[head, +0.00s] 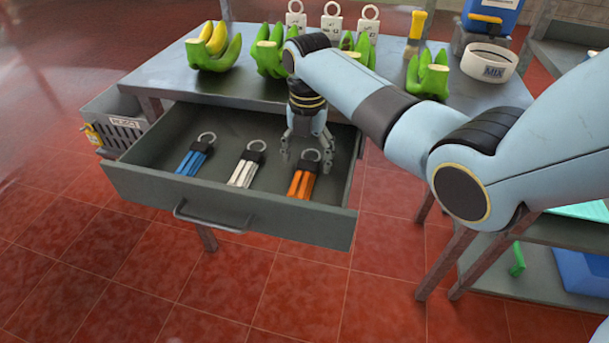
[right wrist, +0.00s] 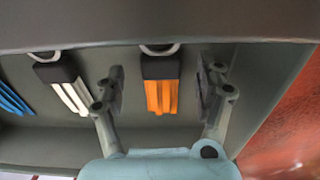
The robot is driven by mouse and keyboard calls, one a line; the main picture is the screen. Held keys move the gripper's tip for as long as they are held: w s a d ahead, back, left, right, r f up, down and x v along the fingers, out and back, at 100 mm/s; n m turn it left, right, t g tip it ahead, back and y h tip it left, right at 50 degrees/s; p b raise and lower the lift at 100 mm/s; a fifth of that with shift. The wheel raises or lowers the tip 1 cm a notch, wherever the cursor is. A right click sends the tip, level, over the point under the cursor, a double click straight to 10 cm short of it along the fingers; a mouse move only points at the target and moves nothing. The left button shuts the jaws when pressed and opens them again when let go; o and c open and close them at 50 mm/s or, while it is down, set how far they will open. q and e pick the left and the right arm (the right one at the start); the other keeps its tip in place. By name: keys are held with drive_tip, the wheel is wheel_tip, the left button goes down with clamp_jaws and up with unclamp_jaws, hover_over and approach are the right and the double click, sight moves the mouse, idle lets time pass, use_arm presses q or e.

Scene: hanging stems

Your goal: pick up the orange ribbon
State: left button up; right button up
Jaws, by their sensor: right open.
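The orange ribbon (head: 301,185) lies in the right part of an open drawer (head: 150,185), with a black clip and a metal ring at its top end. My right gripper (head: 307,156) hangs over it, fingers pointing down. In the right wrist view the orange ribbon (right wrist: 161,95) shows between the two spread fingers of my right gripper (right wrist: 162,92), with space on both sides of it. The gripper is open and holds nothing. How high it is above the ribbon is hard to tell. My left gripper is not in view.
A white ribbon (head: 242,172) and a blue ribbon (head: 192,161) lie to the left in the drawer. Green banana bunches (head: 215,48) stand on the table (head: 160,75) above. A grey reject basket (head: 118,122) is at the left. The drawer's front wall and handle (head: 213,218) border the ribbons.

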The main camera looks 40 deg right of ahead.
sight(308, 163)
drive_tip(key=shift+f, duration=0.95)
drive_tip(key=c, duration=0.4)
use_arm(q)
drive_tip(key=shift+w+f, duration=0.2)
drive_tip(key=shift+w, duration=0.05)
use_arm(e)
drive_tip(key=shift+r, duration=0.1)
drive_tip(key=c, duration=0.6)
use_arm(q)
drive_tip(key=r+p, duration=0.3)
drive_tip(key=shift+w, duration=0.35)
use_arm(e)
wheel_tip(308, 163, up, 18)
